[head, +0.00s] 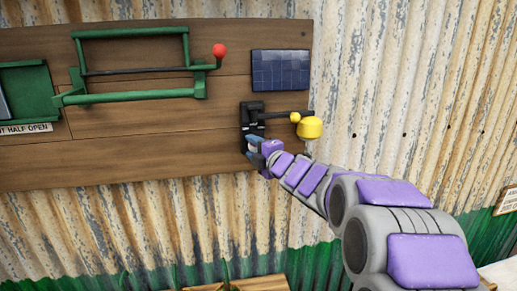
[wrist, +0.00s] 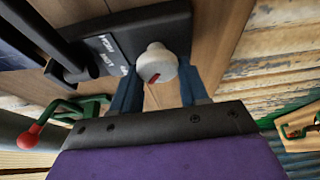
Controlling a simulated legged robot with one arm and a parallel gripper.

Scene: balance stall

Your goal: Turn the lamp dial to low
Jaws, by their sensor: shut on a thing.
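The label's lettering is turned and too small to read surely, so I cannot tell the dial's setting. My gripper (wrist: 158,74) is shut on the dial, one blue finger on each side. In the head view my gripper (head: 257,147) is at the lower end of the black lamp mount (head: 252,113), which carries a yellow lamp (head: 310,127). My fingers mostly hide the dial there.
A dark blue solar panel (head: 281,70) is above the lamp on the wooden board (head: 150,150). A green frame (head: 130,65) with a red-knobbed lever (head: 219,51) is to the left. A green slide (head: 30,90) is at the far left. Corrugated wall (head: 420,110) lies behind.

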